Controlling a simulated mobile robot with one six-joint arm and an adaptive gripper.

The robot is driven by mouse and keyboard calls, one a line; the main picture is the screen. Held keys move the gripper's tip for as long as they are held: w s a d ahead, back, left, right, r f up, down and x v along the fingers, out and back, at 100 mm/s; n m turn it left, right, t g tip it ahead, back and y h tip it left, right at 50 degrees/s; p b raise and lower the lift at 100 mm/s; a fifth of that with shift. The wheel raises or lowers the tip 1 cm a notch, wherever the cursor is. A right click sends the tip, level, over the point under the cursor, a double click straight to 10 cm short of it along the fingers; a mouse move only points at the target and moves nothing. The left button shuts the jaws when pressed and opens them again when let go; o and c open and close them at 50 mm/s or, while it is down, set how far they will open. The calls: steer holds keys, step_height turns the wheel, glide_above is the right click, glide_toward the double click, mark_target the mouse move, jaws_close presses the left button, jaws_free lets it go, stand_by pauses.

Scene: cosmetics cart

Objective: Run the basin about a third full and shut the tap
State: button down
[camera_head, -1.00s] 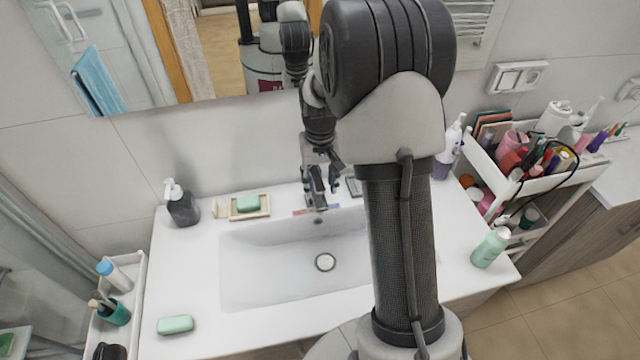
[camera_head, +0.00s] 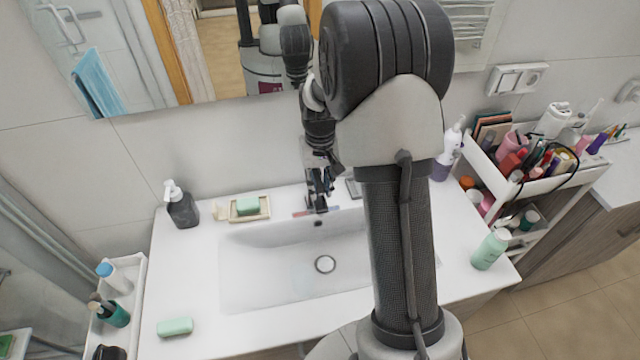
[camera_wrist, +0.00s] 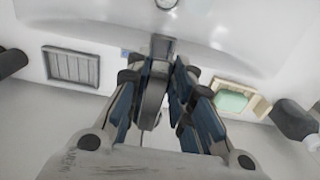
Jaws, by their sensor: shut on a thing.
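The white basin (camera_head: 270,270) is sunk in the counter, with a round metal drain (camera_head: 325,264) in its floor. No clear water level or stream can be made out. The tap stands at the basin's back edge, mostly hidden by my gripper (camera_head: 318,200) in the head view. In the wrist view the grey metal tap (camera_wrist: 158,75) sits between the fingers of my gripper (camera_wrist: 158,90), its spout pointing over the basin. My gripper is shut on the tap; which part of it the pads press is hard to tell.
A soap dish (camera_head: 262,208) with green soap and a dark pump bottle (camera_head: 182,206) stand left of the tap. Another green soap (camera_head: 175,327) lies front left. A green bottle (camera_head: 490,249) stands at right, beside a loaded cart (camera_head: 545,180). A mirror hangs behind.

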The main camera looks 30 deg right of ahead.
mark_target(317, 178)
steer(key=shift+r, duration=0.1)
stand_by(0.3)
steer(key=p, duration=0.2)
steer(key=r+g+p, duration=0.1)
steer(key=p, duration=0.1)
steer(key=shift+w+r, duration=0.2)
steer(key=shift+w, duration=0.05)
steer(key=p, duration=0.1)
steer(key=g+p, duration=0.1)
steer(key=shift+w+d+r+g+y+p, duration=0.15)
steer(key=shift+w+r+g+y+p, duration=0.15)
steer(key=shift+r+y+p, duration=0.1)
steer(key=shift+f, duration=0.1)
steer(key=c, duration=1.4)
jaws_free()
steer(key=v, duration=1.2)
